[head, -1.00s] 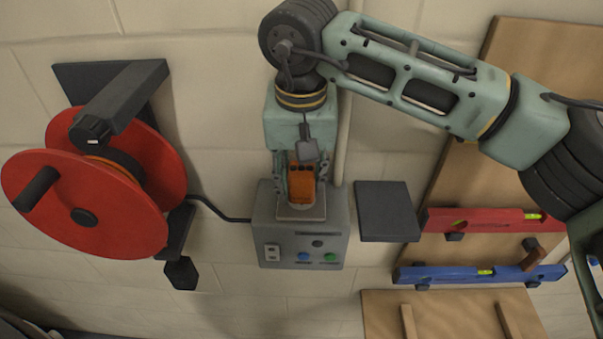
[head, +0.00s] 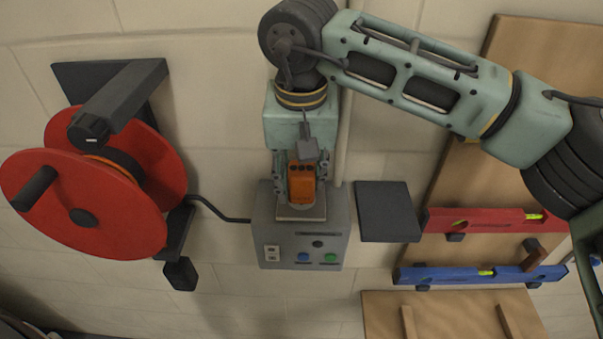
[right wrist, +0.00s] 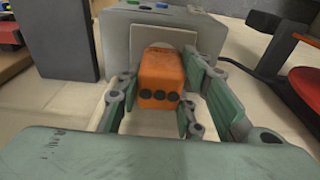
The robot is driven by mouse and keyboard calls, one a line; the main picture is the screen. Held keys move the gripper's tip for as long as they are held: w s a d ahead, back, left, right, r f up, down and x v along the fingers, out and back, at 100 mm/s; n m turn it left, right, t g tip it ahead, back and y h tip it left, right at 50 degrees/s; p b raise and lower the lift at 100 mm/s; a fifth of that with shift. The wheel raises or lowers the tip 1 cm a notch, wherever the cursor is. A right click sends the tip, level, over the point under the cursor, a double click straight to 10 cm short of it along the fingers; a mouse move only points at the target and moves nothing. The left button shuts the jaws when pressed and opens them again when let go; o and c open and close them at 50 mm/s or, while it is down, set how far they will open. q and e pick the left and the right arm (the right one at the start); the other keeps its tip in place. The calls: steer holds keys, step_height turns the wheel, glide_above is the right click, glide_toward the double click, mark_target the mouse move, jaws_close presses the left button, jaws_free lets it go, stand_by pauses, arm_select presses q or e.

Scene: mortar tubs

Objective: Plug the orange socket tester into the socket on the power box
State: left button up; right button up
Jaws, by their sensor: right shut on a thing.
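The orange socket tester (head: 301,185) is between the fingers of my right gripper (head: 301,180), which is shut on it. It is at the front of the grey power box (head: 262,232) on the wall, over a pale square plate (head: 301,213). The right wrist view shows the tester (right wrist: 160,75) with dark round spots on its near end, a green finger on each side, and the plate (right wrist: 180,38) behind it. The socket itself is hidden behind the tester, so I cannot tell whether the tester is seated. My left gripper is not in view.
A red cable reel (head: 85,215) on a dark bracket hangs at the left, its black cable (head: 215,212) running to the box. A dark panel (head: 388,212) is close on the right. Red (head: 490,220) and blue (head: 480,275) levels hang further right.

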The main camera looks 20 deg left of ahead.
steer(key=shift+f+b, duration=0.55)
steer(key=shift+f, duration=0.1)
steer(key=o, duration=1.2)
steer(key=shift+c, duration=0.2)
steer(key=shift+r, duration=0.15)
steer(key=r, duration=0.4)
steer(key=s+r, duration=0.1)
steer(key=r, duration=0.6)
steer(key=shift+s+d+r, duration=0.2)
steer(key=shift+r, duration=0.15)
